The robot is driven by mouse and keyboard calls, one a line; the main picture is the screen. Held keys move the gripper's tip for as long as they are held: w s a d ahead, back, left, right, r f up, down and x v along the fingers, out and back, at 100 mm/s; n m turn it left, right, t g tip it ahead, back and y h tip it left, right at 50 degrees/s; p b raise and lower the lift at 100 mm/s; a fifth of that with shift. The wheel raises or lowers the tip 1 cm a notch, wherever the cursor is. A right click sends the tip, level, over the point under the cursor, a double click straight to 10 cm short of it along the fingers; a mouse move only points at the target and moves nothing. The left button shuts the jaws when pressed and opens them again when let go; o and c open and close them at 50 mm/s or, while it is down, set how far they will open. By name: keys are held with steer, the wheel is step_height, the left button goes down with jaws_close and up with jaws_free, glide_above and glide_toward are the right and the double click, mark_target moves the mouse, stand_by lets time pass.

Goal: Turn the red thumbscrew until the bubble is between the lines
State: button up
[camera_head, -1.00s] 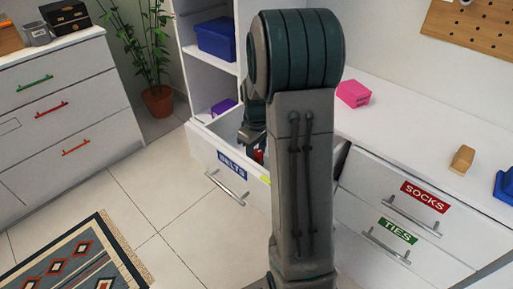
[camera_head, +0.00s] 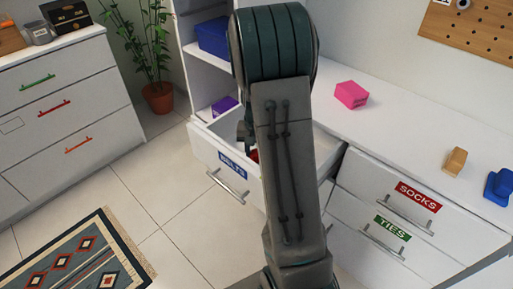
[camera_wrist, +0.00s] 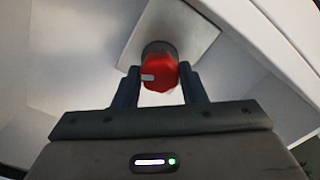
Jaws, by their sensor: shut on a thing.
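The red thumbscrew (camera_wrist: 158,74) sits on a dark round base against a pale plate in the wrist view. My gripper (camera_wrist: 160,82) has a finger on each side of it and is shut on it. A white mark shows on the knob's left side. In the head view a small patch of red (camera_head: 254,155) shows inside the open drawer labelled BELTS (camera_head: 205,147), beside my arm. My arm hides most of the drawer's inside. I see no bubble or lines in either current view.
A white counter (camera_head: 400,120) runs right of my arm, with a pink box (camera_head: 351,95), a tan block (camera_head: 455,161) and a blue object (camera_head: 499,187). Drawers labelled SOCKS (camera_head: 419,197) and TIES (camera_head: 393,229) are shut below. A patterned rug (camera_head: 75,262) lies at lower left.

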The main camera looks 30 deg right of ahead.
steer(key=m+p, duration=0.2)
steer(key=m, duration=0.3)
steer(key=shift+m, duration=0.3)
stand_by(0.4)
steer(key=o, duration=1)
step_height(320, 180, up, 14)
steer(key=shift+f+p, duration=0.1)
steer(key=shift+p, duration=1.05)
